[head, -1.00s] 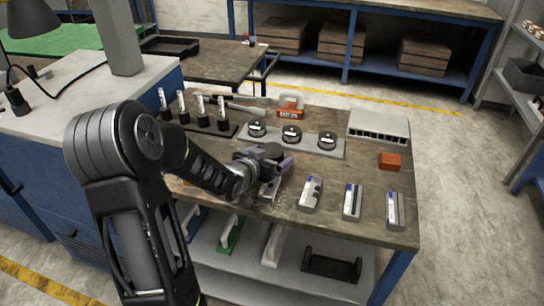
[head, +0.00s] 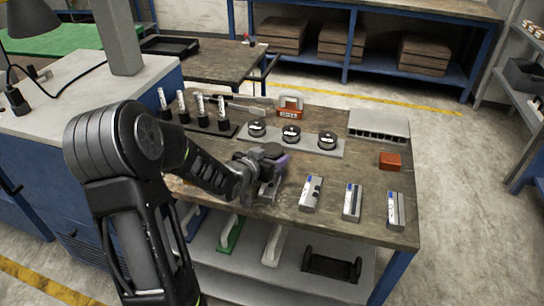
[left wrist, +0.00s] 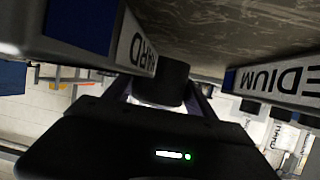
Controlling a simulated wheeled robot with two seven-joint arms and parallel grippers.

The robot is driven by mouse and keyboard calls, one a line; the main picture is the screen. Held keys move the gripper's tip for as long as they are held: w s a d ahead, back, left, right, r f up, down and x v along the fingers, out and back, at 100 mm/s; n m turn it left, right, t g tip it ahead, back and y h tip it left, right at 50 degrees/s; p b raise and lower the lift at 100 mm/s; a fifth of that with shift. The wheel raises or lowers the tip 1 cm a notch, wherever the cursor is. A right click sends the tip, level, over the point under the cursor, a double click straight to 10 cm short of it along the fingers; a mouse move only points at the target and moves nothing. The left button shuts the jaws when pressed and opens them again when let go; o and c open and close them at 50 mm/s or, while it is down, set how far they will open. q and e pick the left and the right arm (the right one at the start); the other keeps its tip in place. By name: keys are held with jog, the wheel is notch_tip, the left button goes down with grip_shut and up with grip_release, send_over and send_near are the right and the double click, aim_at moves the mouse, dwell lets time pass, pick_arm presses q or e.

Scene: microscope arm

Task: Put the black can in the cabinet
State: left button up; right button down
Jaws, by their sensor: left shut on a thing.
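My left gripper (head: 268,180) is over the front middle of the wooden workbench (head: 340,228). It is shut on a small dark thing (left wrist: 161,82), which shows between the fingers in the left wrist view. My gripper hides most of that thing in the head view, and I cannot tell whether it is a can. Three round black things (head: 291,135) sit in a row on a grey holder behind the gripper. A blue cabinet (head: 40,180) with a grey top stands at the left. My right gripper is not in view.
Several labelled grey blocks (head: 352,202) lie right of the gripper. A rack of black-based tubes (head: 201,111), an orange-handled tool (head: 290,106), a grey slotted box (head: 379,125) and an orange block (head: 389,161) stand on the bench. A lower shelf (head: 235,273) holds more items.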

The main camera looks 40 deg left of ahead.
aim_at(271, 150)
pick_arm(q)
jog(key=c, duration=0.6)
notch_tip(271, 150, up, 10)
jog(key=shift+r+p, duration=0.1)
jog(key=shift+p, duration=0.2)
dwell(0.5)
